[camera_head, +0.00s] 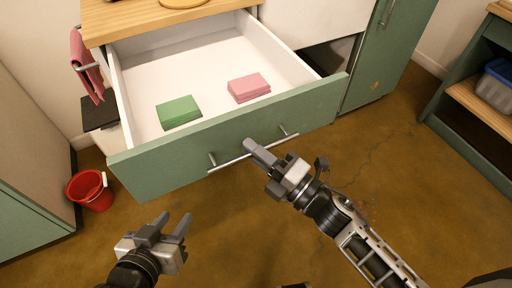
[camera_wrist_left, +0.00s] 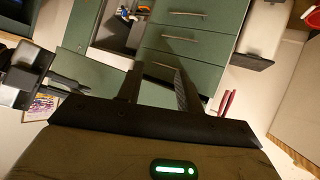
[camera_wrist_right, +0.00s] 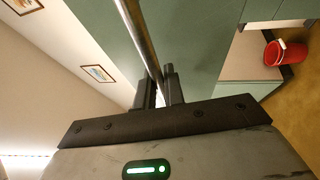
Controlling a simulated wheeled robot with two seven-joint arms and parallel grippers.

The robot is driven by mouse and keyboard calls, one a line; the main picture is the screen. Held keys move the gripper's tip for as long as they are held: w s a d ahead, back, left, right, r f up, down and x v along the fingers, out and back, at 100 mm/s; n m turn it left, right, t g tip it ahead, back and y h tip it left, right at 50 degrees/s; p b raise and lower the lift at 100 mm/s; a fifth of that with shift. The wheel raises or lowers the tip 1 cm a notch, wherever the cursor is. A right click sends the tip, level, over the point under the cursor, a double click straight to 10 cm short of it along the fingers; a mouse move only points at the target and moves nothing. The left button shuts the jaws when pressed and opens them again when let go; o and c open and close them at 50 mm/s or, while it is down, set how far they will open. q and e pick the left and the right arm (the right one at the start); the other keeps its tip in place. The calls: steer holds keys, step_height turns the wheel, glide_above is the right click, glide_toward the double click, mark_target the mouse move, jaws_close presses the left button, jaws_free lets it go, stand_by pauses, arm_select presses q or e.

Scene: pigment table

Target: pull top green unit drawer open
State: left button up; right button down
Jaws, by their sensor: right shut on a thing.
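The top green drawer (camera_head: 230,143) is pulled well out of the green unit, with its white inside showing. A folded green cloth (camera_head: 179,112) and a folded pink cloth (camera_head: 249,88) lie in it. A metal bar handle (camera_head: 229,163) runs along its front. My right gripper (camera_head: 260,153) is shut on this handle; the right wrist view shows the bar (camera_wrist_right: 140,38) running between its fingers (camera_wrist_right: 160,88). My left gripper (camera_head: 172,224) is open and empty, low in front of the drawer and apart from it. In the left wrist view its fingers (camera_wrist_left: 157,88) stand apart.
A red bucket (camera_head: 90,190) stands on the floor at the left. A pink towel (camera_head: 86,66) hangs beside the unit. A shelf with a grey bin (camera_head: 497,84) is at the right. The brown floor (camera_head: 225,235) in front of the drawer is clear.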

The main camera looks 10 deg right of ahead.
steer(key=c, duration=1.5)
jaws_free()
arm_select(q)
steer(key=shift+f+b, duration=0.25)
steer(key=shift+b, duration=0.65)
arm_select(e)
steer(key=v, duration=1.6)
arm_select(q)
steer(key=shift+f, duration=0.1)
